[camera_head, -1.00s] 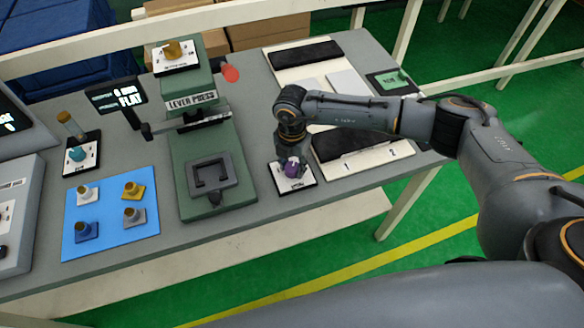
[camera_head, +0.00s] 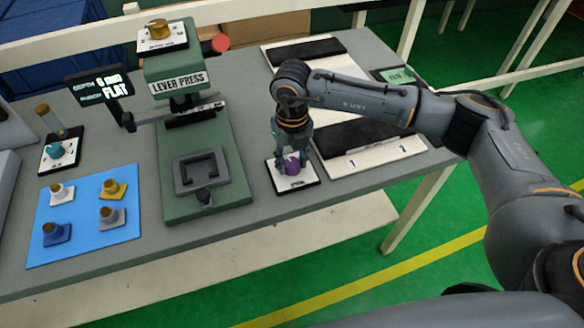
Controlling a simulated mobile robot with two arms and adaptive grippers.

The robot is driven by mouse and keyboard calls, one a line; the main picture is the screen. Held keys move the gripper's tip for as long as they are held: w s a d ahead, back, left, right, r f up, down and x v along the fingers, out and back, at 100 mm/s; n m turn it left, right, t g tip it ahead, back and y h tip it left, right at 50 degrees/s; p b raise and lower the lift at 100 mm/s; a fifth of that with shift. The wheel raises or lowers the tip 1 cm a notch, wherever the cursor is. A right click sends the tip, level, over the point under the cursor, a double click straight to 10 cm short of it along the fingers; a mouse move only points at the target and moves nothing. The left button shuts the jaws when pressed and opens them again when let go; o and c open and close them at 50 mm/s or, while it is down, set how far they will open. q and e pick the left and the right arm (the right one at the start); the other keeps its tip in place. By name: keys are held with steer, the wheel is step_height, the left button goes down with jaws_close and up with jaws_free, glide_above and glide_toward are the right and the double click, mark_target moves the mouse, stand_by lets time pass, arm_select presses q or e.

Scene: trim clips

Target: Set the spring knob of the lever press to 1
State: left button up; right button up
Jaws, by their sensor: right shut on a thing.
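The green lever press (camera_head: 206,145) stands on the grey table, with a brass-coloured knob (camera_head: 158,29) on a white plate on top. A purple knob (camera_head: 292,168) sits on a small white plate (camera_head: 292,184) just right of the press base. My right gripper (camera_head: 292,160) points down at the purple knob and is shut on it, its fingers covering part of the knob. The labels on both plates are too small to read, so I cannot tell which setting is shown. My left gripper is out of view.
A teal knob (camera_head: 55,150) is on a plate at the left. A blue mat (camera_head: 84,224) holds several knob-like pieces. White trays with dark pads (camera_head: 307,51) lie right of the press.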

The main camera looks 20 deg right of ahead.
mark_target(292, 163)
steer(key=n+b, duration=0.5)
steer(key=shift+f+b, duration=0.2)
steer(key=shift+b, duration=0.1)
steer(key=shift+r+n+b, duration=0.2)
steer(key=shift+n+b, duration=1.4)
steer(key=shift+n, duration=0.5)
steer(key=o, duration=1.2)
step_height(292, 163, up, 12)
steer(key=shift+r, duration=0.1)
